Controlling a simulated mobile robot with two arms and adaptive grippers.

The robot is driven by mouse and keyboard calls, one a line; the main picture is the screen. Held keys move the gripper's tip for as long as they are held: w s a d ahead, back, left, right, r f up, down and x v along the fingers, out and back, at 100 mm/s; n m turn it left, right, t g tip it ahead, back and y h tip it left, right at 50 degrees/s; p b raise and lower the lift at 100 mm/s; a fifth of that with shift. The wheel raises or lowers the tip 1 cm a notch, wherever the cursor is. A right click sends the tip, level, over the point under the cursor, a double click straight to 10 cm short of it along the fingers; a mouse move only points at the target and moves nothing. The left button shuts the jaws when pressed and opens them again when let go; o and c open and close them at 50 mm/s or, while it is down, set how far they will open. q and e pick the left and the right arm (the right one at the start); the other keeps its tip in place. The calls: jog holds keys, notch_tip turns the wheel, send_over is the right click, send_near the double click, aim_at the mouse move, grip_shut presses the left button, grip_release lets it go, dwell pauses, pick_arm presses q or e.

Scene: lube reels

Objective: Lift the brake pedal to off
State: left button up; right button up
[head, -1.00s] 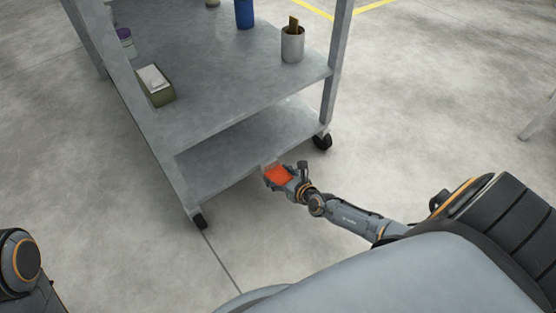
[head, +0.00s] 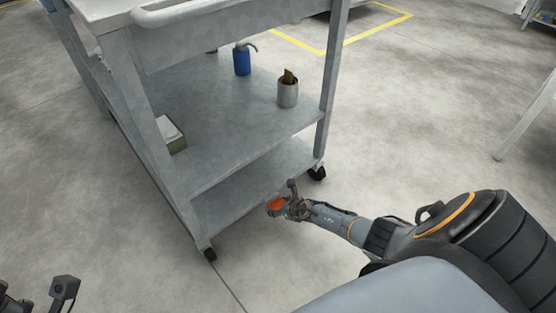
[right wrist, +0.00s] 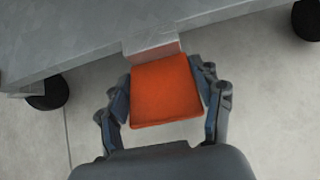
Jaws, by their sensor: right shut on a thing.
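The brake pedal is an orange-red plate (head: 276,204) at the near lower edge of the grey cart, beside the bottom shelf. In the right wrist view the pedal (right wrist: 165,91) joins a grey bracket (right wrist: 152,50) under the shelf edge. My right gripper (head: 280,208) is at the pedal, with one finger on each side of it, shut on it. In the right wrist view the right gripper's fingers (right wrist: 163,108) flank the plate's left and right edges. Part of my left gripper (head: 35,296) shows at the lower left; its fingertips are not clear.
The grey cart (head: 235,146) stands on black casters (head: 317,172). Its middle shelf holds a blue bottle (head: 242,61), a metal cup (head: 288,93) and a green box (head: 172,136). Open concrete floor lies around the cart. A table leg (head: 522,125) stands at the right.

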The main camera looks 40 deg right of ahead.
jog(key=o, duration=1.7)
jog(key=shift+s+r, duration=0.4)
jog(key=s, duration=0.8)
jog(key=s+d, duration=0.1)
jog(key=s, duration=0.3)
